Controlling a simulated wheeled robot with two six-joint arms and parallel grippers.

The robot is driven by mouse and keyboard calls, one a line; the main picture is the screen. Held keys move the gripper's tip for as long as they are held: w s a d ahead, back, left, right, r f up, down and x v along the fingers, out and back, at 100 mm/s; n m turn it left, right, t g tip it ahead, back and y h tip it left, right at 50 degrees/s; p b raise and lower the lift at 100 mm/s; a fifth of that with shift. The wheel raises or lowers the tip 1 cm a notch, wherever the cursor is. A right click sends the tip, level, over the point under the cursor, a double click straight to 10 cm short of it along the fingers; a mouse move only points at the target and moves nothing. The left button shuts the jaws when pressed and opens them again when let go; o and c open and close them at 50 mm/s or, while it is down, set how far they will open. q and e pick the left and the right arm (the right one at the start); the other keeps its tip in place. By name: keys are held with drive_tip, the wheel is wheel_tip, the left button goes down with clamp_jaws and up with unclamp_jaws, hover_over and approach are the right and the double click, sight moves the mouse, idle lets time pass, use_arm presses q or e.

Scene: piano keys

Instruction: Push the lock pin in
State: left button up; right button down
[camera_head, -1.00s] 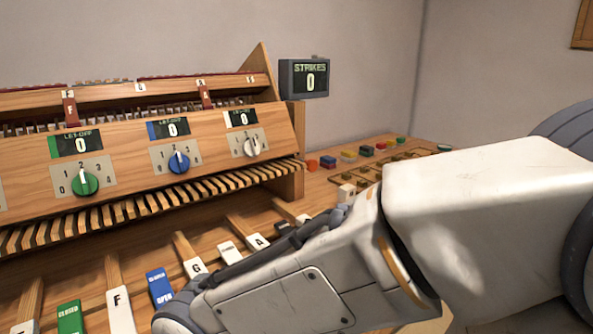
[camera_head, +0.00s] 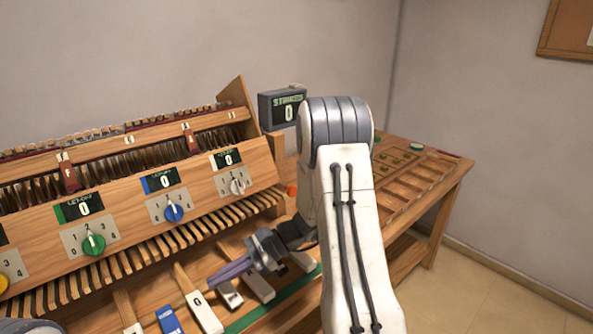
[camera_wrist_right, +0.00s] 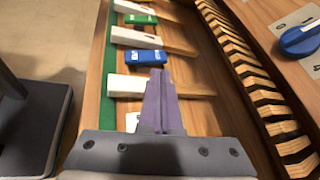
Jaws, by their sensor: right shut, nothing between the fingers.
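My right gripper (camera_head: 212,284) is shut and empty, with its purple fingers together, pointing left low over the key row. In the right wrist view the fingers (camera_wrist_right: 160,78) reach over the wooden key bed beside a white key (camera_wrist_right: 138,86). A white lettered key (camera_head: 204,313) lies just below the fingertips in the head view. A blue block (camera_head: 170,320) stands left of that key; a blue block (camera_wrist_right: 145,57) and a green block (camera_wrist_right: 140,19) show in the wrist view. I cannot make out a lock pin in either view. My left gripper is not in view.
The wooden piano case (camera_head: 130,190) carries dials, including a blue dial (camera_head: 174,213) and a green dial (camera_head: 94,244). A strikes display (camera_head: 283,108) reads 0. A wooden side table (camera_head: 425,190) with trays stands at the right. Open floor lies beyond it.

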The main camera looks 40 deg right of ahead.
sight(294, 191)
drive_tip(key=w+d+r+m+t+p, duration=0.1)
drive_tip(key=d+m+t, duration=0.1)
drive_tip(key=d, duration=0.3)
drive_tip(key=w+d+r+m+t+h+p, duration=0.1)
drive_tip(key=d+m+t+p, duration=0.1)
drive_tip(key=d, duration=0.3)
drive_tip(key=w+d+r+m+t+h+p, duration=0.1)
drive_tip(key=w+d+m+t, duration=0.1)
drive_tip(key=d+m+t, duration=0.2)
drive_tip(key=shift+d+m, duration=0.3)
drive_tip(key=shift+d, duration=0.7)
use_arm(q)
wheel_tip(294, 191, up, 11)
drive_tip(key=p, duration=0.4)
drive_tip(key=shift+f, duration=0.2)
use_arm(e)
drive_tip(key=s+d+m+t+h, duration=0.2)
drive_tip(key=d+m+t+h, duration=0.1)
drive_tip(key=d, duration=0.6)
drive_tip(key=s+d+f+m+t+h, duration=0.1)
drive_tip(key=s+d+m+t+h, duration=0.1)
drive_tip(key=d+m+h, duration=0.4)
drive_tip(key=d+t, duration=0.1)
drive_tip(key=d, duration=0.2)
drive_tip(key=shift+s+f, duration=0.3)
